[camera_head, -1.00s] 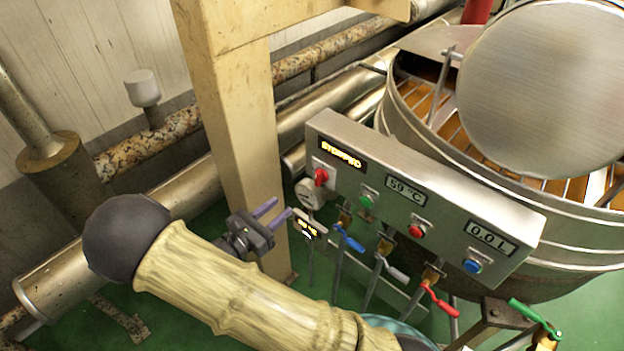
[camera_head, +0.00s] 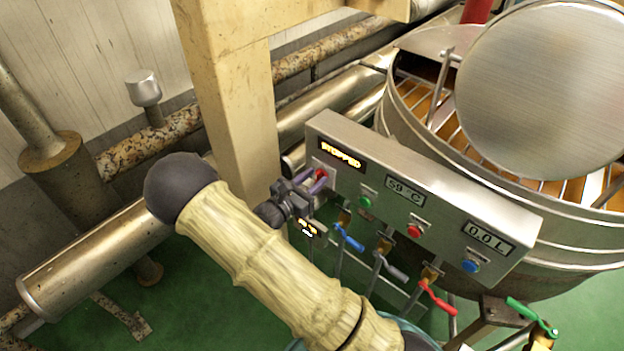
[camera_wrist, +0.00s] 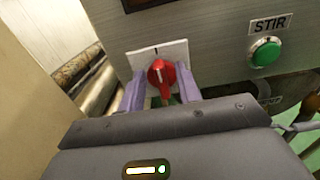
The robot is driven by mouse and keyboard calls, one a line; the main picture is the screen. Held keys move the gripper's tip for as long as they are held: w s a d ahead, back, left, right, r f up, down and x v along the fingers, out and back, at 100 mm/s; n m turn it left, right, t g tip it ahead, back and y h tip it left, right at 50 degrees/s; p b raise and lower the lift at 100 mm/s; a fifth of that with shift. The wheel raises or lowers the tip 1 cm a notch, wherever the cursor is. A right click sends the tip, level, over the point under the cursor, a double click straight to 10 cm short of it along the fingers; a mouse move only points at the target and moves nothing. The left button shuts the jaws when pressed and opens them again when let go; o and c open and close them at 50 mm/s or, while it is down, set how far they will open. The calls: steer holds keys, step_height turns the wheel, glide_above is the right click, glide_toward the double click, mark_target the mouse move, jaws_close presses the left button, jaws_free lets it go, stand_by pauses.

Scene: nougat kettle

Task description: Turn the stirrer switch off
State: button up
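The red rotary switch (camera_wrist: 161,74) sits on a white plate (camera_wrist: 140,60) at the left end of the steel control panel, with its handle roughly vertical. A dark tick is on the plate above it. In the head view, the red switch (camera_head: 321,174) shows partly behind my fingers. My gripper (camera_wrist: 160,88) is open, with one purple finger on each side of the switch and small gaps visible. My gripper (camera_head: 314,182) is at the panel's left end in the head view. The display (camera_head: 341,154) above the switch is lit and appears to read STOPPED.
A green button (camera_wrist: 265,51) labelled STIR is right of the switch. The panel also has a red button (camera_head: 414,230), a blue button (camera_head: 470,265) and 59 °C and 0.0 L displays. Coloured valve levers hang below. A beige post (camera_head: 238,130) stands close left of my gripper.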

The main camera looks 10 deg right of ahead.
jaws_close()
steer(key=shift+r+n+p, duration=0.1)
steer(key=shift+n+p, duration=0.3)
steer(key=shift+p, duration=0.2)
steer(key=n+p, duration=0.5)
steer(key=shift+w+a, duration=0.25)
steer(key=n+p, duration=0.1)
steer(key=n, duration=0.3)
steer(key=f+n+p, duration=0.1)
steer(key=n+p, duration=0.1)
steer(key=n, duration=0.2)
steer(key=n+p, duration=0.2)
steer(key=n, duration=0.2)
steer(key=shift+w+a+f, duration=0.2)
steer(key=shift+w+f, duration=0.05)
steer(key=shift+f, duration=0.05)
